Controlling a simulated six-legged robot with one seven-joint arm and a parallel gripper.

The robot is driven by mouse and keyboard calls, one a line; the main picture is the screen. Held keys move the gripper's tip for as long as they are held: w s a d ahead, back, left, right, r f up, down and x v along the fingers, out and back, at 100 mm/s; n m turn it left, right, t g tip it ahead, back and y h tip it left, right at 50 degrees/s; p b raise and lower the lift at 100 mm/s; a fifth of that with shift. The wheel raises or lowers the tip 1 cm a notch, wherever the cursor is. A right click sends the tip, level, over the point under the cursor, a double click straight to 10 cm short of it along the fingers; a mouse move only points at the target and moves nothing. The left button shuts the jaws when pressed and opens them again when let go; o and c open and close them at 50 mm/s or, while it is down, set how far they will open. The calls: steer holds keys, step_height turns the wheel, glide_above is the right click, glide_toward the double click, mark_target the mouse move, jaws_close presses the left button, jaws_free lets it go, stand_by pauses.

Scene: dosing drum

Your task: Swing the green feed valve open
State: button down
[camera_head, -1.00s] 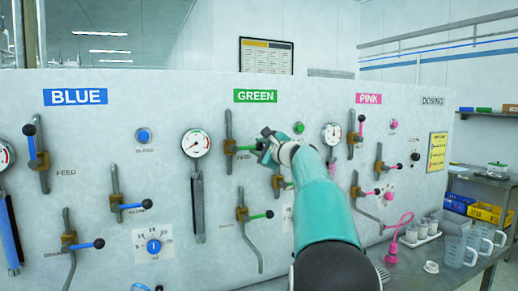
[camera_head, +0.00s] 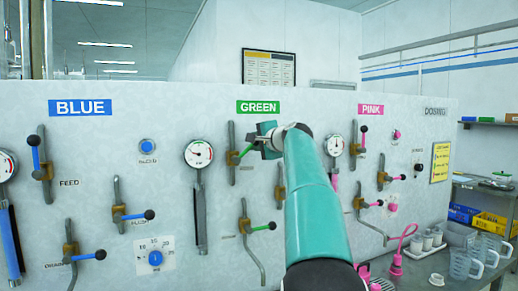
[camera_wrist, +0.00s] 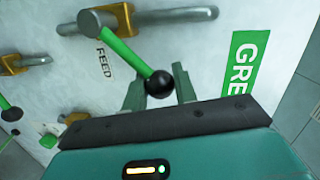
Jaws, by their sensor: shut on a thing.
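The green feed valve (camera_head: 232,158) sits on a grey pipe under the GREEN label (camera_head: 258,107). Its green lever slants up and to the right from the brass body in the head view. In the wrist view the green lever (camera_wrist: 124,49) ends in a black ball knob (camera_wrist: 158,84) between the two fingers. My gripper (camera_wrist: 159,89) is shut on that knob; it also shows in the head view (camera_head: 264,140), where it hides the knob.
Below, another green lever (camera_head: 262,227) points right. The blue feed lever (camera_head: 36,153) and pink feed lever (camera_head: 363,138) stand near upright. A gauge (camera_head: 199,153) is left of the green feed valve. Beakers (camera_head: 466,262) stand on the bench at right.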

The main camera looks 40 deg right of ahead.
mark_target(247, 150)
steer(key=shift+w+a+r+n, duration=0.25)
steer(key=shift+a+r+n, duration=0.55)
steer(key=shift+n, duration=0.4)
steer(key=shift+w+a+r+n+g+h, duration=0.1)
steer(key=shift+a+r+n+g+h, duration=0.15)
steer(key=shift+a+n, duration=0.2)
steer(key=shift+w+a+r+n+g+h, duration=0.15)
steer(key=shift+a+n+h, duration=0.15)
steer(key=shift+n, duration=0.25)
steer(key=c, duration=1.1)
jaws_free()
steer(key=shift+s+a, duration=0.1)
steer(key=shift+s, duration=0.3)
steer(key=v, duration=1.3)
